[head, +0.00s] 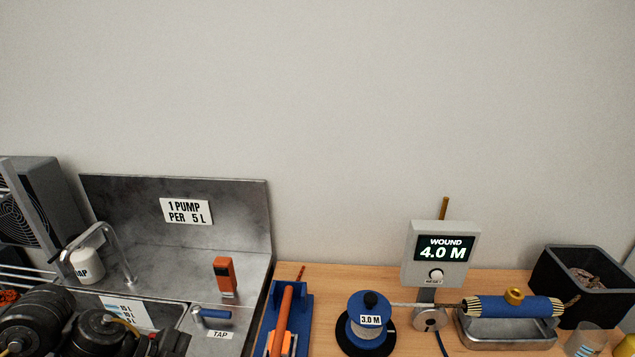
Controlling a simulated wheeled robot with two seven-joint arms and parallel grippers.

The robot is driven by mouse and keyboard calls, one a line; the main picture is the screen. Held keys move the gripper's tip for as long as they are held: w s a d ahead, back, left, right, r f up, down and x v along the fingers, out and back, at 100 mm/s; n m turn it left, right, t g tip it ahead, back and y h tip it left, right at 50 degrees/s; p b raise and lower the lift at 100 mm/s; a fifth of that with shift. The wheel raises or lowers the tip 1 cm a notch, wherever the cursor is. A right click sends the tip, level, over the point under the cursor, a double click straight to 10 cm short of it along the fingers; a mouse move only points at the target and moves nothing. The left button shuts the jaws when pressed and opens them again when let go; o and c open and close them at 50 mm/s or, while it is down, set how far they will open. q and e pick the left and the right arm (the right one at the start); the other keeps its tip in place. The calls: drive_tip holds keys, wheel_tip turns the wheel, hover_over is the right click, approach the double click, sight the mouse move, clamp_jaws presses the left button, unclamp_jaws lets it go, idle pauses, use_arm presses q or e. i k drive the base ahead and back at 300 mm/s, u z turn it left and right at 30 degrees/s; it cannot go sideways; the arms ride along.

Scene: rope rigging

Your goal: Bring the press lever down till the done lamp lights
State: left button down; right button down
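A blue stand with an orange bar (285,310), which looks like the press and its lever, is on the wooden bench right of the steel sink. The bar runs from the back of the stand towards the front, and the lower part is cut off by the picture's bottom edge. I cannot make out a done lamp. Black rounded arm parts at the lower left look like my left arm. The fingers of my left gripper do not show. My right gripper does not show either.
A blue reel (368,322) marked 3.0 M, a counter box (440,255) reading WOUND 4.0 M, a blue roller (512,307) over a metal tray (505,340) and a black bin (585,285) stand to the right. The sink (170,285) with tap lever (212,315) lies left.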

sight(280, 339)
drive_tip(key=u, duration=0.05)
drive_tip(key=k, duration=1.35)
